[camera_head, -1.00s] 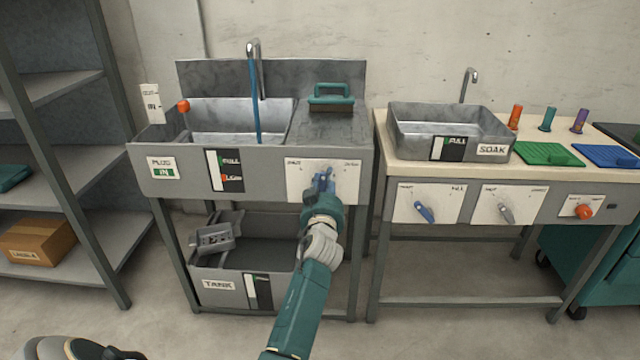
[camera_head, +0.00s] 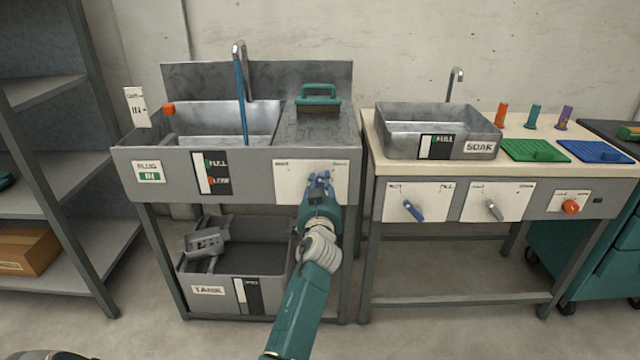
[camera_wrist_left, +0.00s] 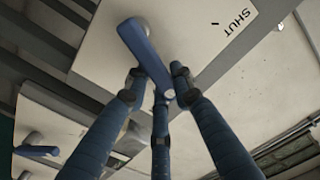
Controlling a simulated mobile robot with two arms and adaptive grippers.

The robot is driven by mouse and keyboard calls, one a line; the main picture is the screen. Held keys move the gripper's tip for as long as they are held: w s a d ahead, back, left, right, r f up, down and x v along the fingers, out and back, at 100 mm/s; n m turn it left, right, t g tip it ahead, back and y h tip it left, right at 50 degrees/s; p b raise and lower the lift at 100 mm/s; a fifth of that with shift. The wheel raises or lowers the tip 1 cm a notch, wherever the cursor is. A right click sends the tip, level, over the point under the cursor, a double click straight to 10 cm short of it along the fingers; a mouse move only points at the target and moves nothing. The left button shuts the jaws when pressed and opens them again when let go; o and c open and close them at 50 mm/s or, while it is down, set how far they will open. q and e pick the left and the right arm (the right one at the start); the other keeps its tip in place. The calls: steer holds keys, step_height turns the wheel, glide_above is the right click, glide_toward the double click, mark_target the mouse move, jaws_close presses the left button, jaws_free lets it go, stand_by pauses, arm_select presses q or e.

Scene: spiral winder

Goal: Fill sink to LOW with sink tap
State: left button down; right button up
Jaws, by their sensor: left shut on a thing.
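The sink (camera_head: 190,118) stands at the left, with its curved spout (camera_head: 238,62) above the basin. A blue stream of water (camera_head: 243,98) runs from the spout into it. The white tap plate (camera_head: 283,180) is on the sink's front. My left gripper (camera_head: 320,180) is shut on the blue tap lever, which also shows in the left wrist view (camera_wrist_left: 143,50), between the fingers (camera_wrist_left: 158,85). The word SHUT is on the plate there. The sink's level gauge (camera_head: 198,172) has a green FULL mark and an orange LOW mark. My right gripper is out of view.
A teal-handled brush (camera_head: 318,98) lies on the drainboard. A TANK bin (camera_head: 215,280) sits below the sink. The SOAK basin (camera_head: 395,140) stands on the table at right, with other levers below it. A shelf (camera_head: 75,180) is at the left.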

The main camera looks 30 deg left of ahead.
arm_select(q)
steer(key=shift+r, duration=0.1)
steer(key=c, duration=1.4)
jaws_free()
steer(key=shift+w, duration=0.1)
steer(key=shift+c, duration=0.2)
steer(key=v, duration=0.7)
steer(key=shift+s, duration=0.3)
steer(key=shift+d, duration=0.15)
